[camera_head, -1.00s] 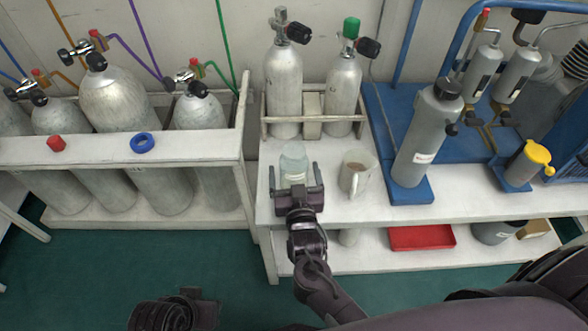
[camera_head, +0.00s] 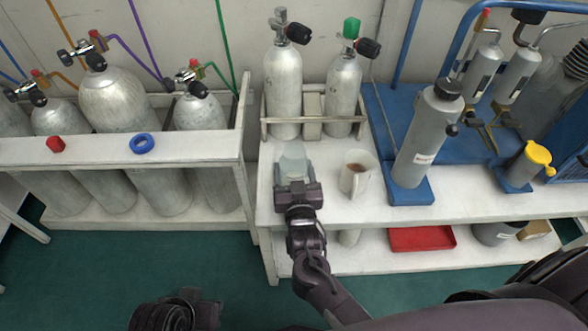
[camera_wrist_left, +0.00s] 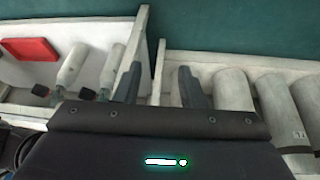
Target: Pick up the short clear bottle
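The short clear bottle (camera_head: 293,161) stands near the left end of the white bench, left of a white mug. Its lower part is hidden behind my right gripper. My right gripper (camera_head: 295,180) reaches it from the front, its fingers closed in on both sides of the bottle. I cannot see any gap between the bottle and the bench. My left gripper (camera_wrist_left: 160,82) is open and empty in the left wrist view, above the floor. In the head view, part of the left arm's end shows low at the left.
The white mug (camera_head: 357,175) with brown contents stands close right of my right gripper. A grey bottle (camera_head: 425,135) stands on a blue base beyond it. Behind are two cylinders (camera_head: 284,90) in a rack. A red tray (camera_head: 422,238) lies on the lower shelf.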

